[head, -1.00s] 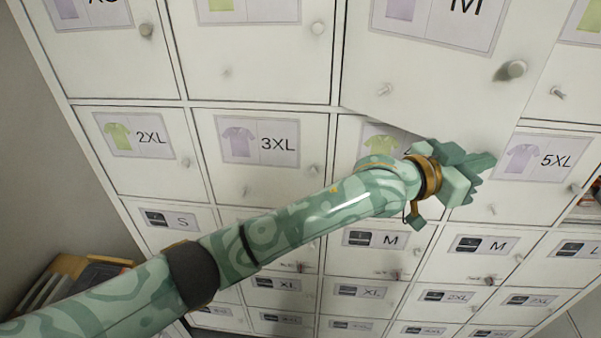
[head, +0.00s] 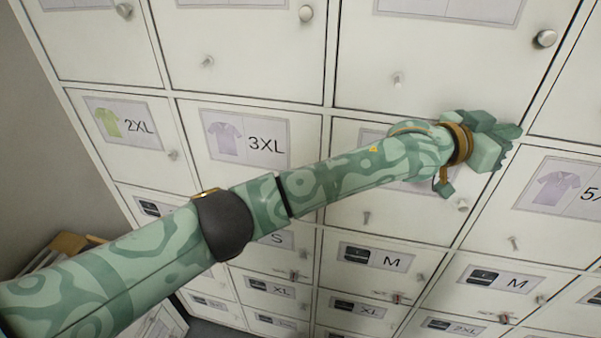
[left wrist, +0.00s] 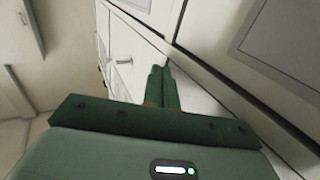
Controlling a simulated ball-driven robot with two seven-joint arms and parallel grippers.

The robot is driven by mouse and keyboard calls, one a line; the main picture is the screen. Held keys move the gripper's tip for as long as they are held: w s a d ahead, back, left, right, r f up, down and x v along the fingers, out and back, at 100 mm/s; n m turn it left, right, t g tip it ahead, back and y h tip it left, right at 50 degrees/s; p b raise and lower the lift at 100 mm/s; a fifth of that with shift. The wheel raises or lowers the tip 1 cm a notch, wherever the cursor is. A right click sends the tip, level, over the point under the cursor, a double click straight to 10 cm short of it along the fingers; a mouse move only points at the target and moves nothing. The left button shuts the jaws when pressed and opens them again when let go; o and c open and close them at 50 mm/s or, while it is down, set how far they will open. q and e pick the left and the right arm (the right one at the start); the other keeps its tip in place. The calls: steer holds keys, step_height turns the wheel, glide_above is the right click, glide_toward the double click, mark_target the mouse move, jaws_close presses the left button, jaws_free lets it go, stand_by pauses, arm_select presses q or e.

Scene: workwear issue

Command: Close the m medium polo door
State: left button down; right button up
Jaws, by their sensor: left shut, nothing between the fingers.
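The m medium polo door (head: 460,65) is the large white door at the top, right of the middle in the head view. Its label is cut off by the top edge, so the letter does not show. Its round knob (head: 545,38) is near its right edge. The door looks about flush with its neighbours; a small remaining gap cannot be ruled out. My left gripper (head: 508,133) is at the door's lower right corner, fingers together and empty. In the left wrist view the shut fingers (left wrist: 160,74) point along the door fronts. Whether they touch the door is unclear.
A 3XL door (head: 240,150) and a 2XL door (head: 125,140) are at left, a door with a purple shirt label (head: 560,190) at right. Smaller doors (head: 370,258) with knobs fill the rows below.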

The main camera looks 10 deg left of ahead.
arm_select(q)
steer(key=shift+w, duration=0.4)
steer(key=shift+r, duration=0.1)
arm_select(e)
steer(key=shift+w+d, duration=0.15)
steer(key=shift+w, duration=0.15)
steer(key=shift+s+d, duration=0.1)
steer(key=shift+s, duration=0.05)
